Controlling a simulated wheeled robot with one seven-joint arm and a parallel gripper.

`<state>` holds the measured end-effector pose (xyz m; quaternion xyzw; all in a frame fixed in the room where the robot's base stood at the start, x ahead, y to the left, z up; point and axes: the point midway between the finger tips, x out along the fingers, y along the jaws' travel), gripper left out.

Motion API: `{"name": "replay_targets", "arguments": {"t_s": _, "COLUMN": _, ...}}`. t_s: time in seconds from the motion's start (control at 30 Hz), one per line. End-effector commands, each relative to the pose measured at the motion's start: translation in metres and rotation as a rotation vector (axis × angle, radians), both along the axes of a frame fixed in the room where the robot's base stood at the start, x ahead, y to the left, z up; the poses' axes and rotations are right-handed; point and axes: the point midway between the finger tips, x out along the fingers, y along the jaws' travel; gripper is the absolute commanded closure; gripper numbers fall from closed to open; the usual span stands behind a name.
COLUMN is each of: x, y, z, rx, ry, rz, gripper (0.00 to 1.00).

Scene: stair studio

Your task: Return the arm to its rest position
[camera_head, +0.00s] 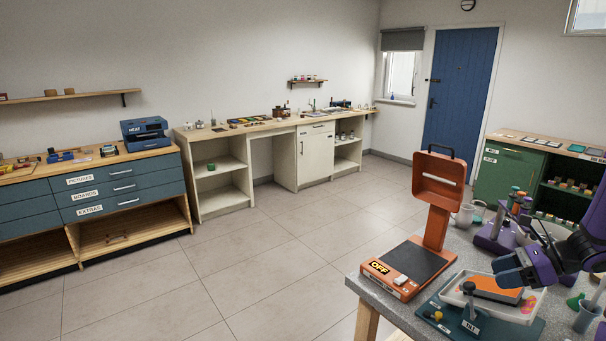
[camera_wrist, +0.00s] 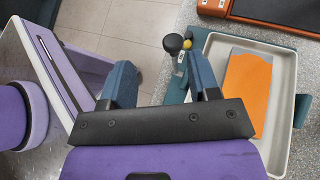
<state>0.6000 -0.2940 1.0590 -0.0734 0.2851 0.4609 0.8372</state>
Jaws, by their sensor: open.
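My gripper (camera_head: 519,268) is at the right of the head view, above the near-right table and over a white tray (camera_head: 457,298) that holds an orange block or sheet. In the wrist view, the two blue fingers of my gripper (camera_wrist: 166,90) stand apart with nothing between them. The white tray (camera_wrist: 279,163) and the flat orange piece (camera_wrist: 246,95) lie to the right of the fingers, apart from them. My purple arm reaches in from the right edge of the head view.
An orange stand marked OFF (camera_head: 378,267) with a raised orange frame (camera_head: 438,181) stands beside the tray. A teal base (camera_head: 450,319) carries the tray. Purple stands (camera_head: 497,236) and cups crowd the table's back. The floor (camera_head: 250,285) to the left is clear.

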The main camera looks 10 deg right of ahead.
Motion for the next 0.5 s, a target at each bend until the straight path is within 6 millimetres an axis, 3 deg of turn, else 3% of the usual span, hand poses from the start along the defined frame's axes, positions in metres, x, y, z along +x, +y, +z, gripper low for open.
{"name": "replay_targets", "arguments": {"t_s": 0.2, "x": -0.001, "y": 0.053, "z": 0.059, "rx": -0.196, "ry": -0.112, "rz": 0.289, "gripper": 0.44}}
{"name": "replay_targets", "arguments": {"t_s": 0.5, "x": -0.023, "y": 0.12, "z": 0.124, "rx": -0.474, "ry": -0.283, "rz": 0.688, "gripper": 0.44}}
